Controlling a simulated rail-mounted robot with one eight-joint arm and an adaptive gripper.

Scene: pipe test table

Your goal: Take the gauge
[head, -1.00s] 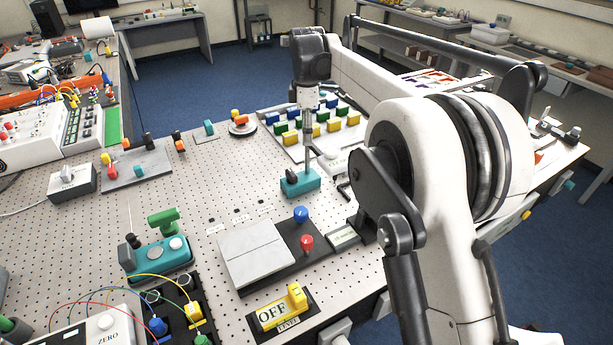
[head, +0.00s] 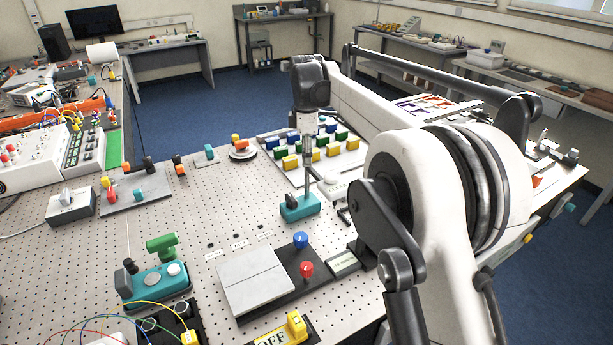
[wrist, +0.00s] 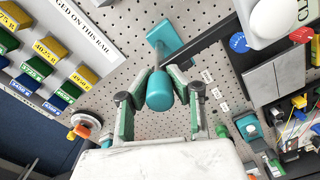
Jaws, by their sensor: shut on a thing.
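In the wrist view my gripper (wrist: 161,80) has its two green-lined fingers closed in on a teal cylinder (wrist: 159,93), which I take for the gauge. The fingers touch it from both sides. Beyond it is a teal block (wrist: 165,42) on the perforated table; whether the cylinder still touches that block cannot be told. My fingers and the cylinder are too small and narrow there to make out clearly.
A rack (head: 295,166) of coloured blocks stands behind the teal block.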

